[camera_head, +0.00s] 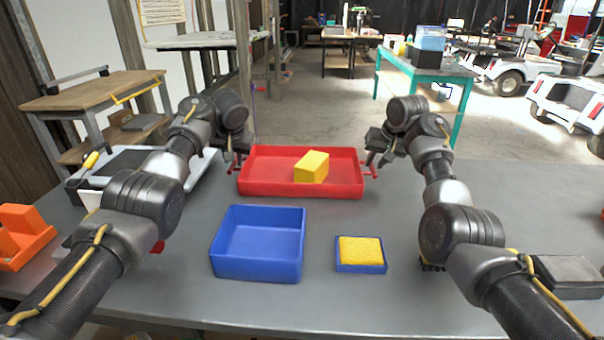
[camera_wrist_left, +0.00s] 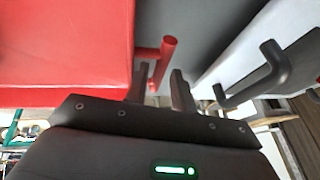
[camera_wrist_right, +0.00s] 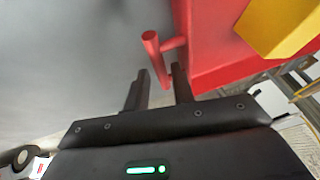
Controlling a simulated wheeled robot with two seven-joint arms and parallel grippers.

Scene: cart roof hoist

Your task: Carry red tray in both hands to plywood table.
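The red tray (camera_head: 260,187) lies on the grey worktable with a yellow block (camera_head: 311,167) in it. It has a red bar handle at each end. My left gripper (camera_head: 234,164) is at the tray's left end. In the left wrist view the left handle (camera_wrist_left: 166,58) lies between its parted fingers. My right gripper (camera_head: 374,165) is at the right end. In the right wrist view the right handle (camera_wrist_right: 153,52) reaches between its parted fingers. Both grippers look open. A wood-topped table (camera_head: 85,92), seemingly the plywood one, stands at the left.
On the grey worktable (camera_head: 395,300) a blue bin (camera_head: 258,270) and a small blue tray with a yellow sponge-like piece (camera_head: 360,252) lie nearer me. A light tray with dark handles (camera_head: 200,165) sits close left. A teal table (camera_head: 430,67) stands back right. Open floor lies beyond.

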